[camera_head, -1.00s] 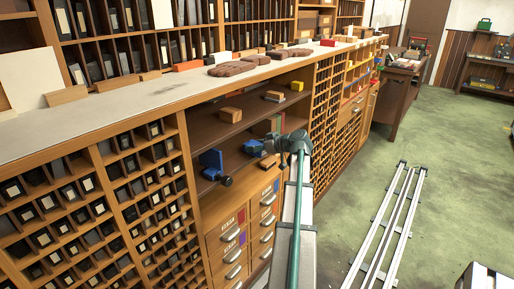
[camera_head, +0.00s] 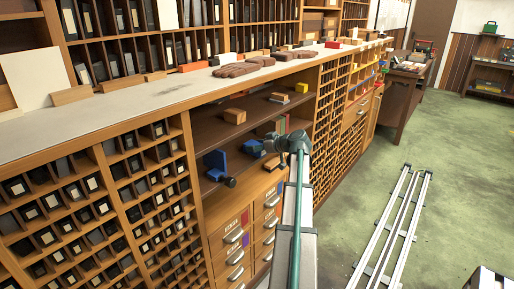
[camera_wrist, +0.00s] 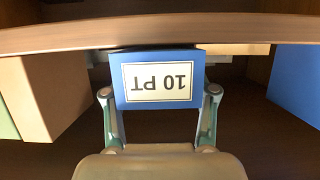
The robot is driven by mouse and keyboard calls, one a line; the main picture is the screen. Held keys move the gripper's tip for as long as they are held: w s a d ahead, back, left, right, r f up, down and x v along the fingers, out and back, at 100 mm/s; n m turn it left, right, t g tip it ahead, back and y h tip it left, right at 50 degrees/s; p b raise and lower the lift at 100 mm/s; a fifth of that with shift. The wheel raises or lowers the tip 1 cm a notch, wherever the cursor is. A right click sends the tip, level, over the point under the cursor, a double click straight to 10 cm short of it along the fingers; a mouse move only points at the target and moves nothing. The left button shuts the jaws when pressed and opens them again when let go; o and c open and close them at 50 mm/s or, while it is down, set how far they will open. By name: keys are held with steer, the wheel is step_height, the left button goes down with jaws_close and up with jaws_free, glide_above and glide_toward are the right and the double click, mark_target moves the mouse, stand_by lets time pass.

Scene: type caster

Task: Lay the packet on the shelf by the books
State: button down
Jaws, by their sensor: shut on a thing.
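My gripper (camera_wrist: 160,92) is shut on the blue packet (camera_wrist: 160,82), whose white label reads "10 PT" upside down in the wrist view. A finger is on each side of it. In the head view the packet (camera_head: 253,147) shows beside my gripper (camera_head: 273,146), within the lower opening of the open shelf (camera_head: 203,187). The books (camera_head: 270,128), green and reddish, stand upright behind and right of the packet. Tan and green blocks (camera_wrist: 45,90), likely the books, show at left in the wrist view. I cannot tell whether the packet touches the shelf.
A blue bookend-like piece (camera_head: 216,165) with a black knob stands left on the same shelf; a blue face (camera_wrist: 295,85) is at right in the wrist view. A wooden board edge (camera_wrist: 160,32) crosses the wrist view. Small blocks (camera_head: 235,116) sit on the board above.

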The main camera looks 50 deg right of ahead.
mark_target(250, 142)
steer(key=shift+w+b, duration=0.45)
steer(key=shift+w, duration=1.55)
steer(key=shift+c, duration=1.3)
jaws_free()
steer(key=shift+s+a, duration=0.1)
steer(key=v, duration=1.2)
